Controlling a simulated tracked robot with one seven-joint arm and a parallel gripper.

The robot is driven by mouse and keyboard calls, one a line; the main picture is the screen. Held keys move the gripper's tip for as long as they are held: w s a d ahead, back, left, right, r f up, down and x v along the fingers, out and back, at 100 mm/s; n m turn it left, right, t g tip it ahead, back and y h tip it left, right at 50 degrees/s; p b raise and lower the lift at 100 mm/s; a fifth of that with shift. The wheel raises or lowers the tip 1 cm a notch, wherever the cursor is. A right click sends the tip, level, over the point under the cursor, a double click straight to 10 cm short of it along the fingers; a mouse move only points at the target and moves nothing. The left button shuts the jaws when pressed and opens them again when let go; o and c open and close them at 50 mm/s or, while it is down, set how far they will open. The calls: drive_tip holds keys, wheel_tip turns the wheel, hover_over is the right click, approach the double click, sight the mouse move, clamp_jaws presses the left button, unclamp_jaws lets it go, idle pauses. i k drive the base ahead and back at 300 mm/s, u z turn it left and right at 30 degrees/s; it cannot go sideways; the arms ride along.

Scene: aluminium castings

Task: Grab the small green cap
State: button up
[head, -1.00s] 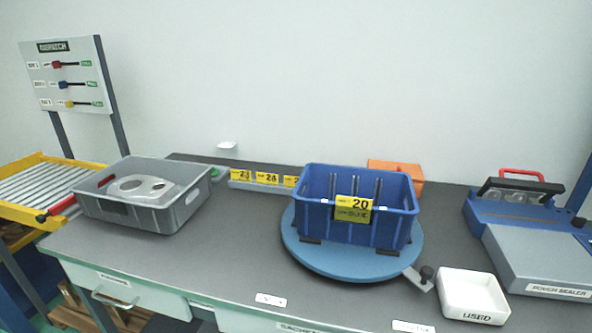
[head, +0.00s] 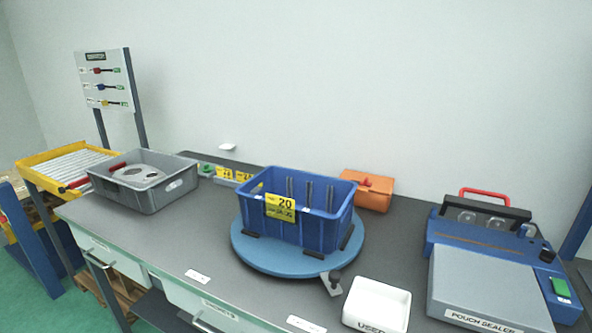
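A small green thing (head: 207,170) sits at the back of the bench, just right of the grey crate (head: 172,202) and left of the yellow number tags. It may be the green cap, but it is too small to tell its shape. My gripper is not in the head view.
A blue bin (head: 315,231) tagged 20 stands on a round blue turntable (head: 262,258). An orange box (head: 368,193) is behind it. A white tray (head: 377,304) and a pouch sealer (head: 485,285) are at the right. Bare bench shows between crate and turntable.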

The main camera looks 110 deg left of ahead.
sight(206, 169)
drive_tip(key=z, duration=0.2)
drive_tip(key=i, duration=0.5)
drive_tip(key=u, duration=2.15)
drive_tip(key=i, duration=0.25)
drive_tip(key=u, duration=2.25)
drive_tip(key=k, duration=0.6)
drive_tip(key=u, duration=0.35)
drive_tip(key=i, duration=1.6)
drive_tip(key=z, duration=0.3)
